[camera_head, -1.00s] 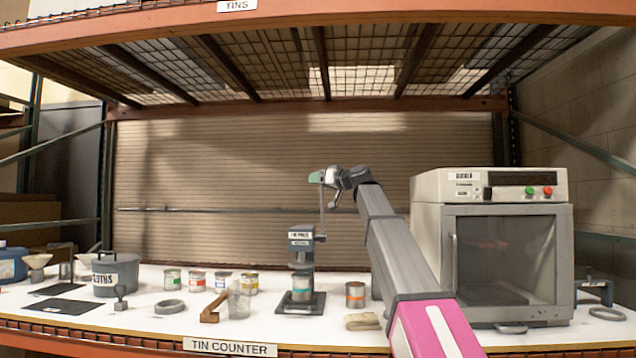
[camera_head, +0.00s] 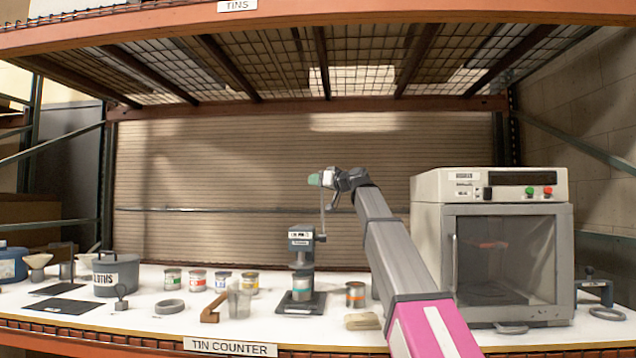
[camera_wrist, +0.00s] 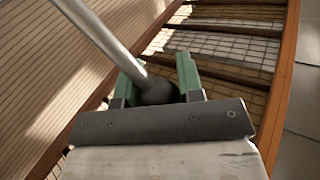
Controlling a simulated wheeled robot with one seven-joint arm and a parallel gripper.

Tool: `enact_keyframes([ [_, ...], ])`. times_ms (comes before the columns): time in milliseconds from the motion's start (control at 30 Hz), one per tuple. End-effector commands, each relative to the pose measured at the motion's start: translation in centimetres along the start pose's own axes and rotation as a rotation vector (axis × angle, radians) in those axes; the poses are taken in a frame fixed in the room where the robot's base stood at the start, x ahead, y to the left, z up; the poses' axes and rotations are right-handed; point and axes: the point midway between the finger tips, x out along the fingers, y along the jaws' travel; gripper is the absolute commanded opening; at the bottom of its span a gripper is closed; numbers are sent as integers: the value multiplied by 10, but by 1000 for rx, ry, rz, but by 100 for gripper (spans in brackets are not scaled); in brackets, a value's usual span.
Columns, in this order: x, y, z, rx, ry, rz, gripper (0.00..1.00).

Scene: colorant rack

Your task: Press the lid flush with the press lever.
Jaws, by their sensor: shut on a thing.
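The lever press (camera_head: 301,240) stands upright on the counter with its long thin lever (camera_head: 322,212) pointing up. A tin (camera_head: 302,288) with a teal band stands on its base under the ram. The ram hides the tin's top, so I cannot tell how the lid sits. My gripper (camera_head: 316,180) is high above the press at the lever's upper end. In the wrist view, the green fingers of my gripper (camera_wrist: 160,82) are shut around the lever's black ball knob (camera_wrist: 158,93). The metal lever rod (camera_wrist: 100,35) runs from the knob to the upper left.
A tin with an orange band (camera_head: 355,294) and a brush (camera_head: 362,321) are right of the press. A large grey cabinet (camera_head: 505,255) is right of my arm. The shelf beam (camera_head: 330,104) is overhead.

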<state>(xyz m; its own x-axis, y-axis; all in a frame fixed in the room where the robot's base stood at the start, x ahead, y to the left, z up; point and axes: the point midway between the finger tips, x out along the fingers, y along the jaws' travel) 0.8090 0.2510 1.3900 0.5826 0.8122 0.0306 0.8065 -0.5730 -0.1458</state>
Motion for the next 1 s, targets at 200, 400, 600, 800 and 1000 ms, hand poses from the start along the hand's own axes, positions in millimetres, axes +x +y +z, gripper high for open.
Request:
enact_keyframes([
  [200, -20, -26, 16, -112, 76, -14, 0],
  [400, -38, -49, 36, -243, 162, -31, 0],
  [600, -50, -64, 52, -348, 230, -44, 0],
  [800, -60, -76, 70, -389, 256, -50, 0],
  [1000, -70, -88, 90, -386, 254, -51, 0],
])
